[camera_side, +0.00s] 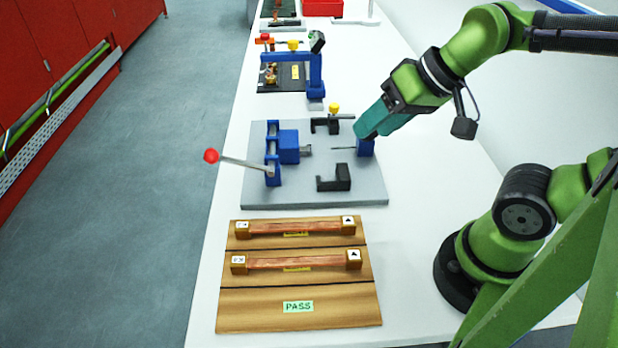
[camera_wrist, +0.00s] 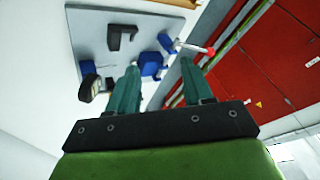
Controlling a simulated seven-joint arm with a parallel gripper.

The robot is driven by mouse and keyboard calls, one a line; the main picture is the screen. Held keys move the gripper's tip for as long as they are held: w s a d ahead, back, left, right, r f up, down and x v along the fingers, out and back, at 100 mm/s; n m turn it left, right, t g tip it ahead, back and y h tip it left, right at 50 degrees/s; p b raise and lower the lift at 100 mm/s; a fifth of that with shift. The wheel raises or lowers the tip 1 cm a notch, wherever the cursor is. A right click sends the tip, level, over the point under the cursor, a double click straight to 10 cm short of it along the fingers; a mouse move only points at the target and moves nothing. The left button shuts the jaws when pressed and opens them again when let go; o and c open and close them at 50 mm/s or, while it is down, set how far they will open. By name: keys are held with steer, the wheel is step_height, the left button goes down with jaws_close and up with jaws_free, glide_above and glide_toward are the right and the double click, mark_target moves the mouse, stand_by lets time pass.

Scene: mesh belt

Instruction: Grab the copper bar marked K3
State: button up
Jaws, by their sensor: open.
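Two copper bars lie across a wooden board (camera_side: 243,310) at the front of the table: a far bar (camera_side: 295,227) and a near bar (camera_side: 300,262). Each has brown end blocks with small white labels. My gripper (camera_side: 369,127) is well behind and above both bars, near the right side of the grey fixture plate, pointing down and left. In the wrist view my gripper (camera_wrist: 160,72) has its teal fingers apart with nothing held between them. No bar shows in the wrist view.
The grey fixture plate (camera_side: 300,196) carries blue and black clamps and a red-knobbed lever (camera_side: 211,156) jutting left past the table edge. A blue press (camera_side: 310,72) stands behind it. A PASS label (camera_side: 298,307) marks the board's empty front strip. White table is free right of the board.

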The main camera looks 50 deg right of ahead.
steer(key=w+a+f+m+g, duration=0.2)
steer(key=a+f+m, duration=0.2)
steer(key=m, duration=0.1)
steer(key=m+g, duration=0.1)
steer(key=m, duration=1.8)
glide_toward(297, 224)
steer(key=shift+y, duration=0.3)
steer(key=x, duration=0.9)
steer(key=shift+d, duration=0.25)
jaws_close()
